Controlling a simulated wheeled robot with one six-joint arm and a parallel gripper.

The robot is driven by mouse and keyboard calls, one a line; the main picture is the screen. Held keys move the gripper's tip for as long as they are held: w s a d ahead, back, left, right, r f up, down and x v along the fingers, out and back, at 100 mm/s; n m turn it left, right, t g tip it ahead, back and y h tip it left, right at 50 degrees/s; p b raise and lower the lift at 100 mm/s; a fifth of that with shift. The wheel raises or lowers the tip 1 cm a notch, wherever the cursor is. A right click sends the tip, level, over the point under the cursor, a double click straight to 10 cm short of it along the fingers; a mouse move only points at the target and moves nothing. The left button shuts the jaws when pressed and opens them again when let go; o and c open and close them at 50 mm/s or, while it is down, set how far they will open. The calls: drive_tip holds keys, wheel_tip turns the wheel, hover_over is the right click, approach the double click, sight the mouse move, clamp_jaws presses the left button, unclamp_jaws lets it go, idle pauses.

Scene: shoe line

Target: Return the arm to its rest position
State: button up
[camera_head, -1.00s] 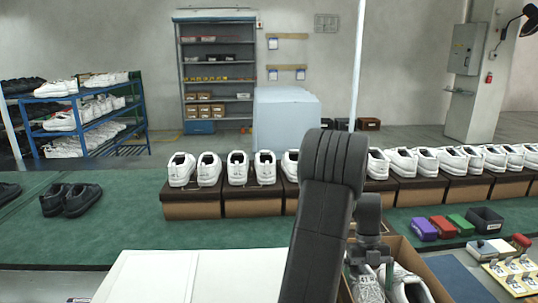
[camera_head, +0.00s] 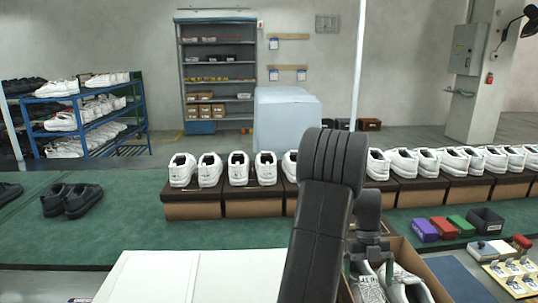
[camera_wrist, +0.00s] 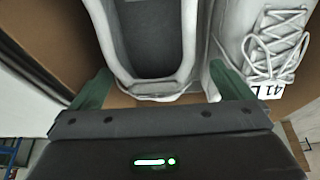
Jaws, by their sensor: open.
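My arm (camera_head: 327,200) rises in the middle of the head view and bends over at the elbow. My gripper (camera_wrist: 160,88) points down over an open cardboard box (camera_head: 437,282) holding a pair of white shoes. In the wrist view its two green fingers stand wide apart with nothing gripped. One white shoe (camera_wrist: 190,75) shows its dark opening between and beyond the fingers. The other shoe (camera_wrist: 265,50), with laces and a tag reading 41, lies to the right. In the head view the fingertips are hidden by the wrist and box. I cannot tell how far the fingers are from the shoes.
A white panel (camera_head: 190,277) lies left of the arm. Behind, white shoes stand on a row of brown boxes (camera_head: 255,207) on a green surface (camera_head: 130,225). Dark shoes (camera_head: 82,200) lie left. Small coloured boxes (camera_head: 442,228) and a tag board (camera_head: 512,275) are at right.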

sight(368, 289)
drive_tip(key=x, duration=0.3)
drive_tip(key=shift+s+f, duration=0.15)
drive_tip(key=shift+f, duration=0.2)
wheel_tip(368, 289, up, 13)
drive_tip(key=p, duration=0.9)
drive_tip(key=shift+f, duration=0.1)
drive_tip(key=shift+s+a, duration=0.1)
drive_tip(key=shift+a, duration=0.05)
